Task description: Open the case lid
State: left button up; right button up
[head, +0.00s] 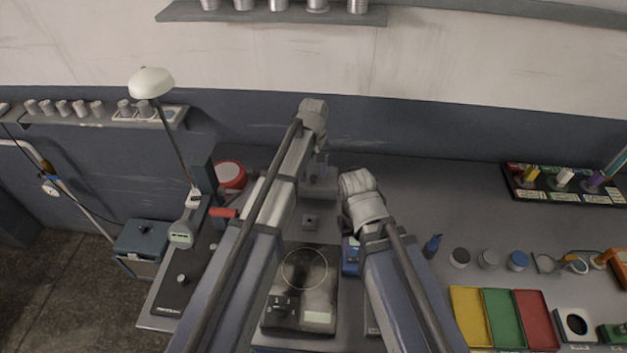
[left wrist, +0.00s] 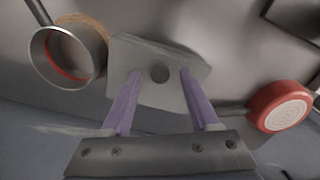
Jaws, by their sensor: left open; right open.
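I cannot surely tell which thing is the case. A small grey plate with a dark round spot (head: 310,221) lies on the bench between my arms. In the left wrist view a grey plate with a round dark spot (left wrist: 160,50) lies just beyond my fingers; I cannot tell if it is the same plate. My left gripper (head: 319,172) points down over the back of the bench; its two fingers (left wrist: 156,85) are apart with nothing held. My right gripper (head: 350,226) is to the right, its fingers mostly hidden by its own wrist.
A dark device with a round ring (head: 304,268) stands in front, partly between my arms. A red round container (head: 230,175) and lamp (head: 151,83) are left. Coloured trays (head: 503,317) and small pots (head: 489,259) are right.

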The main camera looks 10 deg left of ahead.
pick_arm(q)
jog(key=shift+f, duration=0.25)
grip_shut()
dwell(0.4)
dwell(0.9)
